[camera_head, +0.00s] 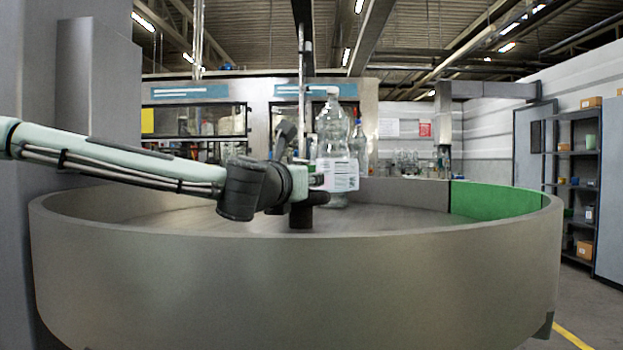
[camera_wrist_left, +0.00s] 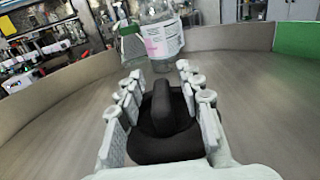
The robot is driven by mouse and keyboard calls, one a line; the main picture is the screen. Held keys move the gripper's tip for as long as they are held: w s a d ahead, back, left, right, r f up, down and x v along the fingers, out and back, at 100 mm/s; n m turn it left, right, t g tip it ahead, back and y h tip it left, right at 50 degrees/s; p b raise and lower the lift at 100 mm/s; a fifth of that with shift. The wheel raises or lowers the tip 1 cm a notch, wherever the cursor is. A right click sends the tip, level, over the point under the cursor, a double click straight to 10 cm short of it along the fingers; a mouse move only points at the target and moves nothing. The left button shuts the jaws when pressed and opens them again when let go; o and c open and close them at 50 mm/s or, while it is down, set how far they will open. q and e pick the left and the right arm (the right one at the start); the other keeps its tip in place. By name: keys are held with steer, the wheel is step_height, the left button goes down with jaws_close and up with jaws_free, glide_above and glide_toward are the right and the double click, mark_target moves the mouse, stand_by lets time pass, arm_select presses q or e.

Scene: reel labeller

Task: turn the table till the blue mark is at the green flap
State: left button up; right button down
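The round grey table (camera_head: 400,214) has a high rim around it. The green flap (camera_head: 497,200) is set in the rim at the right; it also shows at the right of the left wrist view (camera_wrist_left: 297,42). A black knob (camera_wrist_left: 168,112) with a raised ridge stands on the table, and its base shows in the head view (camera_head: 300,217). My left gripper (camera_wrist_left: 158,82) is open over the knob, its fingers on either side of the ridge with a gap visible. A clear bottle (camera_head: 334,140) with a white and pink label stands beyond the gripper. I see no blue mark.
A second clear bottle with a green cap (camera_wrist_left: 130,45) stands beside the labelled one. The raised rim wall (camera_head: 300,285) encloses the table. A grey column (camera_head: 98,110) rises at the left, and a shelf (camera_head: 577,180) stands at the far right. The table surface near the flap is clear.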

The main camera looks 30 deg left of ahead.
arm_select(q)
steer(key=shift+x, duration=1.2)
jaws_close()
